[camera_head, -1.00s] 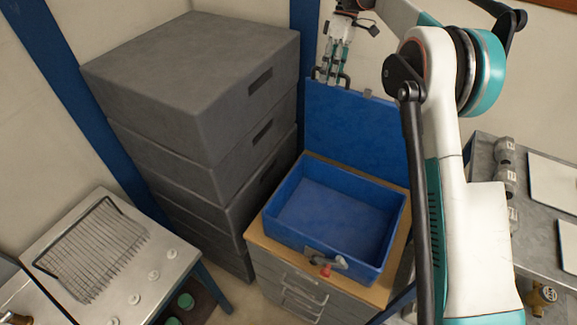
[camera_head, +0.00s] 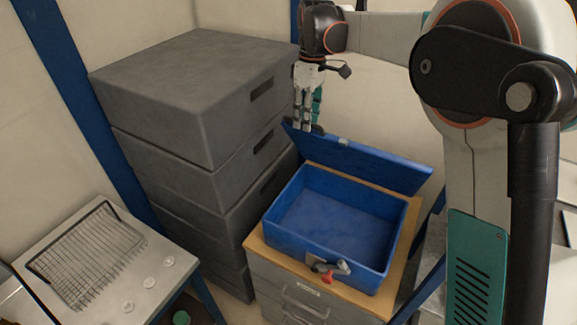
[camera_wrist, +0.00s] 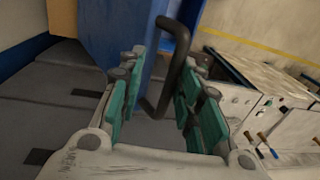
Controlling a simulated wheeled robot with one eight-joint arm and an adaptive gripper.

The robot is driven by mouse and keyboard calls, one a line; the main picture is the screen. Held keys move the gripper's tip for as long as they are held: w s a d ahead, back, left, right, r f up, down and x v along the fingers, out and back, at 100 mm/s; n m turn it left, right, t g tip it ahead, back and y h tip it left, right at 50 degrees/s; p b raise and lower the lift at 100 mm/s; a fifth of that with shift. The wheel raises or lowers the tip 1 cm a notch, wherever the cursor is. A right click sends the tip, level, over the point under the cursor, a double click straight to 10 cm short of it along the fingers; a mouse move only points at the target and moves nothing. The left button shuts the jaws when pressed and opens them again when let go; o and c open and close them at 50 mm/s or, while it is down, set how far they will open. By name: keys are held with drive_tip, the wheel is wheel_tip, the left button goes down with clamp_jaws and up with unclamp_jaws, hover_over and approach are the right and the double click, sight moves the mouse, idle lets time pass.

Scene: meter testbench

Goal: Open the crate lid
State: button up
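The open blue crate (camera_head: 272,228) stands on the cabinet and looks empty inside. Its lid (camera_head: 385,165) is hinged at the back edge and raised. My gripper (camera_head: 309,126) is at the lid's upper left corner, fingers pointing down. In the wrist view, my gripper (camera_wrist: 158,80) has its teal fingers apart, with a black handle bar (camera_wrist: 176,62) between them, closer to the right finger. The blue lid (camera_wrist: 115,30) lies just beyond. A grey latch with a red part (camera_head: 328,270) is on the crate's front.
A tall stack of grey boxes (camera_head: 190,90) stands close to the left of the crate and my gripper. A wooden-topped cabinet (camera_head: 262,250) carries the crate. A metal bench with a wire rack (camera_head: 90,255) is at the lower left. My arm crosses the right side.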

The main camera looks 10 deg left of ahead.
drive_tip(key=s+a+f+b, duration=0.3)
drive_tip(key=s+f, duration=0.4)
drive_tip(key=s, duration=0.2)
drive_tip(key=shift+a+f+b, duration=0.3)
drive_tip(key=shift+a+b, duration=0.05)
drive_tip(key=shift+b, duration=0.05)
